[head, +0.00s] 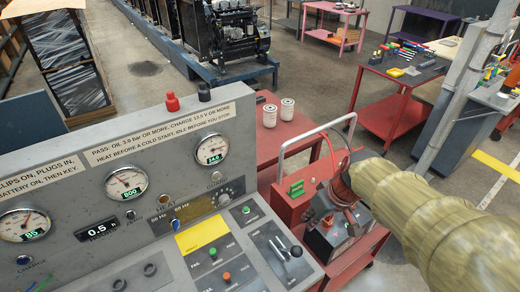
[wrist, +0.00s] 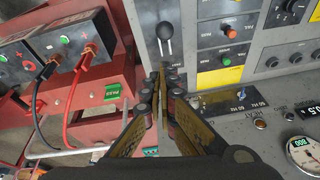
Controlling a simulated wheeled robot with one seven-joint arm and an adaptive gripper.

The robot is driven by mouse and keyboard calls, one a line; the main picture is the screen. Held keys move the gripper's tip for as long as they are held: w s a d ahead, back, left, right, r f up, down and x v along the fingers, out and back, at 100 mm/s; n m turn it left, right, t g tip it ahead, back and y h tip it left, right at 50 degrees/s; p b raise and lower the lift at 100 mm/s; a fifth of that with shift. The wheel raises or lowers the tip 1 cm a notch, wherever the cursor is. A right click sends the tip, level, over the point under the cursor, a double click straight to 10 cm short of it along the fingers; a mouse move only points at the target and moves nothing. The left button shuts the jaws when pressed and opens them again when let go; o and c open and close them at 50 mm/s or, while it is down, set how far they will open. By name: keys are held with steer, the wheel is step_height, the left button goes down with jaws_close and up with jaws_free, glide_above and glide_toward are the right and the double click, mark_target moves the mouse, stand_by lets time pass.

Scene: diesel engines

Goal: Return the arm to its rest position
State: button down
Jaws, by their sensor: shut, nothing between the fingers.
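My arm (head: 430,208), in a beige sleeve, reaches in from the lower right of the head view, its far end over the red cart beside the control panel. In the wrist view my gripper (wrist: 164,85) is shut, with its dark fingers together and nothing between them. Its tips appear just below a black-knobbed lever (wrist: 164,32) on the grey panel; I cannot tell whether they touch it. In the head view the fingers are hard to make out against the cart's dark contents.
The grey control panel (head: 75,160) with gauges fills the lower left. Battery units with clips (wrist: 70,55) stand on the red cart (head: 280,203) beside it. A red tool bench (head: 385,95) is at the right. Open floor lies between.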

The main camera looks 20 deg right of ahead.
steer(key=s+a+r+m+t+h+b, duration=0.1)
steer(key=s+a+m+t+b, duration=0.1)
steer(key=s+a+b, duration=0.4)
steer(key=shift+s+a+r+h+b, duration=0.2)
steer(key=shift+s+a+h+b, duration=0.1)
steer(key=shift+s+b, duration=0.75)
